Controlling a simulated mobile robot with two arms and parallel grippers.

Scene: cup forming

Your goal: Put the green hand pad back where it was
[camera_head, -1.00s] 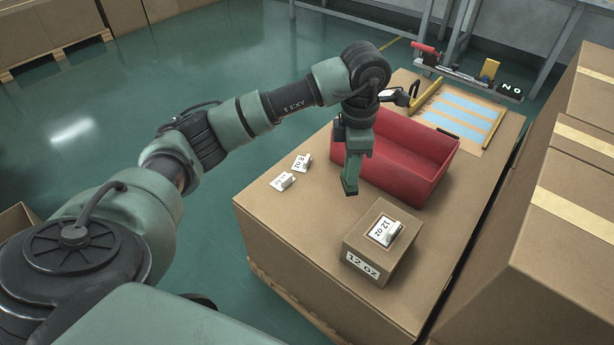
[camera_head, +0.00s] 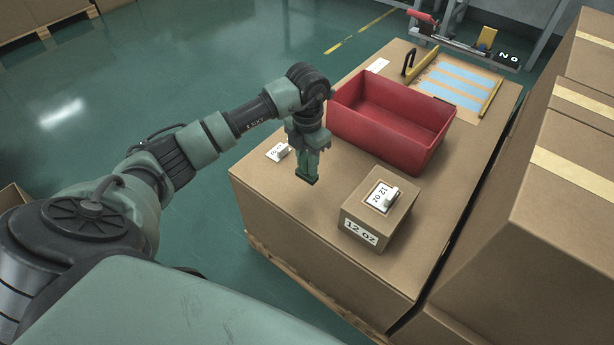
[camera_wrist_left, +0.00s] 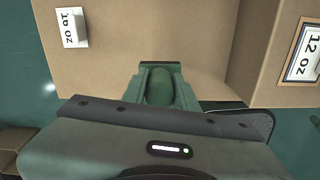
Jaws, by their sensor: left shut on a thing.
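My left gripper (camera_head: 307,181) hangs pointing down over the cardboard-topped table, left of the red bin and up-left of the 12 oz box. It is shut on a green piece, seemingly the green hand pad (camera_wrist_left: 160,86), which shows as a rounded green shape between the jaws in the left wrist view. The pad and the green fingers are hard to tell apart in the head view. The held piece looks above the table top; the exact gap cannot be told. My right gripper is not in view.
The red bin (camera_head: 395,128) stands mid-table. The 12 oz box (camera_head: 375,222) carries a label card. A small card with a white tab (camera_head: 279,152) lies at the left edge, close to the gripper. A blue-striped mat (camera_head: 458,92) lies at the back. Bare table top lies left of the box.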

